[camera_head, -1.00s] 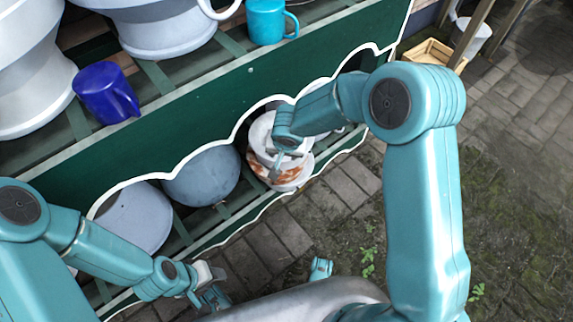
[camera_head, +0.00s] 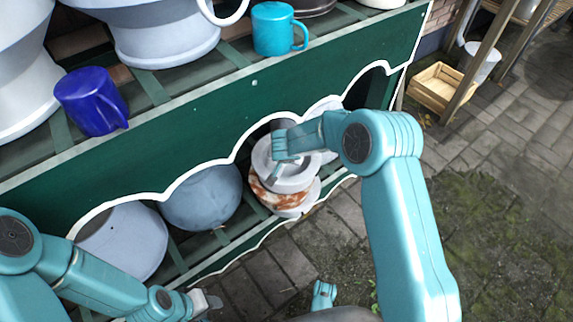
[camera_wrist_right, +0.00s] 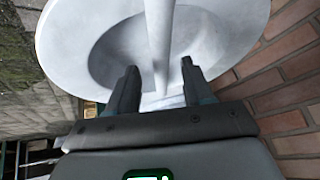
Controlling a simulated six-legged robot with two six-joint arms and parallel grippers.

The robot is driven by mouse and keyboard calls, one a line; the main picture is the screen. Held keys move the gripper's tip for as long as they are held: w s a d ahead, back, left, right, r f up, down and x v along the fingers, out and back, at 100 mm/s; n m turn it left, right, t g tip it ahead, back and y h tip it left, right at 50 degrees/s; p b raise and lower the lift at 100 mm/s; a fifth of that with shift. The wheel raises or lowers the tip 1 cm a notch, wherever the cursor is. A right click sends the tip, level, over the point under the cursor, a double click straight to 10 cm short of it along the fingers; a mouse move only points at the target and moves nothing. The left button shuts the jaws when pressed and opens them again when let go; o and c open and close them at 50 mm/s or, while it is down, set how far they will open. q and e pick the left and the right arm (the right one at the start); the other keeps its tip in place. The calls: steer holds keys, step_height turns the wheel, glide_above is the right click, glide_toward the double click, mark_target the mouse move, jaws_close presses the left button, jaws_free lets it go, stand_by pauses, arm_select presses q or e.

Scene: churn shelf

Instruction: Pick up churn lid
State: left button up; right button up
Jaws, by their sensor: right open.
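The churn lid (camera_head: 297,178) looks like a round, pale grey-white dish on top of a rust-stained pale pot on the lower shelf. In the right wrist view the lid (camera_wrist_right: 95,50) fills the top, with a narrow upright bar (camera_wrist_right: 158,45) across its hollow. My right gripper (camera_head: 277,172) reaches into the lid. Its two dark fingers (camera_wrist_right: 160,82) are apart, one on each side of the bar's lower end; I cannot tell whether they touch it. My left gripper (camera_head: 209,302) is low at the left, apart from the lid, and its jaws are unclear.
A green scalloped shelf board (camera_head: 200,130) hangs just above the lower shelf. A blue-grey round vessel (camera_head: 203,195) stands left of the lid. Paving at the right is open, with a wooden crate (camera_head: 437,88) beyond.

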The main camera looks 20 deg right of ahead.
steer(key=x, duration=0.4)
steer(key=shift+w+f, duration=0.15)
jaws_close()
steer(key=shift+w+r, duration=0.1)
steer(key=shift+r, duration=0.1)
